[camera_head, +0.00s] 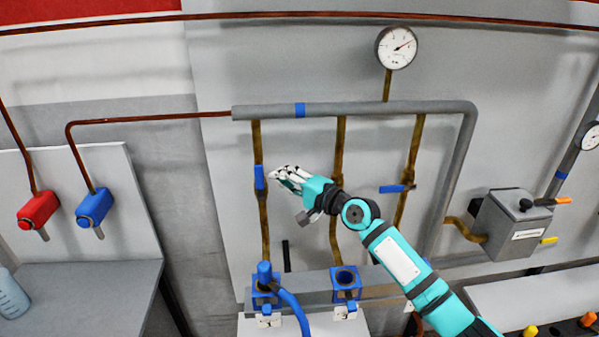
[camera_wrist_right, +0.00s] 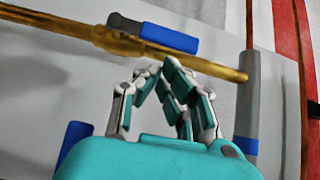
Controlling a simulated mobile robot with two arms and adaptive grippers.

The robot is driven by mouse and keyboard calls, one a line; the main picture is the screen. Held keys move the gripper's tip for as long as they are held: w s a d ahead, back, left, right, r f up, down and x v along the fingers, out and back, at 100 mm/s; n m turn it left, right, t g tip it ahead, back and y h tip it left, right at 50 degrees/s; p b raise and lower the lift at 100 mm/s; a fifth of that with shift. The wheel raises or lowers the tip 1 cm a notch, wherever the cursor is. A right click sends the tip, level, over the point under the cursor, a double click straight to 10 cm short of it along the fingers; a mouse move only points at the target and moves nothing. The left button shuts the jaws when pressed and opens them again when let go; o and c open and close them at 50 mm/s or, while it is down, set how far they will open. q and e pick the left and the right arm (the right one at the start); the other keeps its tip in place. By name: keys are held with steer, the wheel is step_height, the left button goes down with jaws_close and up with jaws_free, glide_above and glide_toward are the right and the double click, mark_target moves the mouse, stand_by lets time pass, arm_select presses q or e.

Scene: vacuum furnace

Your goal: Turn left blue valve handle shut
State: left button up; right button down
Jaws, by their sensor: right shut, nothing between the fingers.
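The left blue valve handle (camera_head: 259,178) is on the left brass pipe (camera_head: 265,230) and points along it, nearly upright. In the right wrist view the blue handle (camera_wrist_right: 170,37) has a dark end and runs roughly along the brass pipe (camera_wrist_right: 205,66). My right gripper (camera_head: 277,175) is just right of the handle, fingers pointing left. Its fingers are closed together and empty. In the wrist view the fingertips (camera_wrist_right: 160,68) are close to the pipe, near the handle; whether they touch is unclear. My left gripper is out of view.
A right blue handle (camera_head: 392,188) sits crosswise on its pipe. A grey manifold pipe (camera_head: 370,108) runs above, with a gauge (camera_head: 397,47). Blue fittings (camera_head: 264,273) and a hose (camera_head: 297,312) are below. A grey box (camera_head: 512,232) stands at right.

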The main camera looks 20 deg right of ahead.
mark_target(260, 183)
steer(key=shift+w+a, duration=0.1)
steer(key=shift+a, duration=0.35)
steer(key=a+p, duration=0.1)
steer(key=a+r+p, duration=0.1)
steer(key=shift+w+a+r, duration=0.2)
steer(key=shift+w+a, duration=0.15)
steer(key=shift+d, duration=0.15)
